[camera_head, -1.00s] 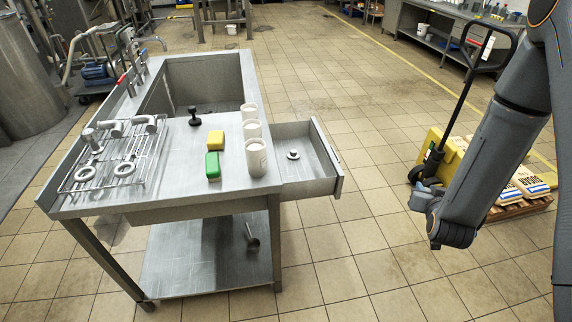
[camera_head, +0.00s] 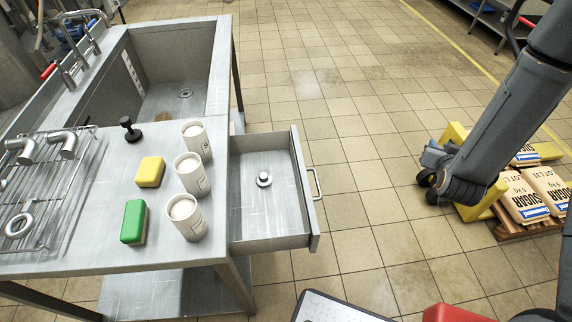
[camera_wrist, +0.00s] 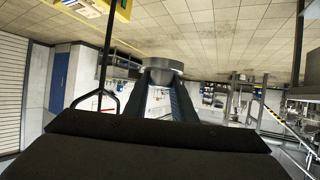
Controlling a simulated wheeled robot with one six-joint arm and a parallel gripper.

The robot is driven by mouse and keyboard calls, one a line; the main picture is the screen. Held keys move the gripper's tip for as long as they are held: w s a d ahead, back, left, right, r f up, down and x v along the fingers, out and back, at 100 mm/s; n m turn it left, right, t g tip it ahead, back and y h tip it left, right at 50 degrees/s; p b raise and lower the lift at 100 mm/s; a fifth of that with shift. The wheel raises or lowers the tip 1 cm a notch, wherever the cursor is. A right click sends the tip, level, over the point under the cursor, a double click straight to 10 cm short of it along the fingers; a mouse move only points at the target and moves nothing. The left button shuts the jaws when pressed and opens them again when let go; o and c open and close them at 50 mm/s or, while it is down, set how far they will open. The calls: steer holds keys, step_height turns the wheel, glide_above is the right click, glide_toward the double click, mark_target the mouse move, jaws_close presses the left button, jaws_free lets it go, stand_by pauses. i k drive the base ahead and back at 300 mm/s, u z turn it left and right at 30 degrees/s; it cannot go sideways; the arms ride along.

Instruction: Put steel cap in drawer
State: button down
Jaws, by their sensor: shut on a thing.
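My gripper (camera_wrist: 164,82) is shut on a grey round metal piece (camera_wrist: 163,64) in the wrist view, which looks like the steel cap. In the head view my gripper end (camera_head: 432,158) is at the right, above the floor and well apart from the drawer; the held piece cannot be made out there. The steel drawer (camera_head: 270,242) is pulled out from the right side of the sink table. A small round steel piece with a raised knob (camera_head: 263,179) lies on the drawer floor.
Three white cups (camera_head: 186,216) stand along the table edge beside the drawer. A yellow block (camera_head: 149,172), a green block (camera_head: 133,222), a black knobbed tool (camera_head: 130,130) and a wire rack (camera_head: 60,200) are further left. Sugar sacks (camera_head: 525,200) lie at the right.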

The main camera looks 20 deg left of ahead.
mark_target(267, 223)
steer(key=i, duration=2.5)
steer(key=u, duration=4.05)
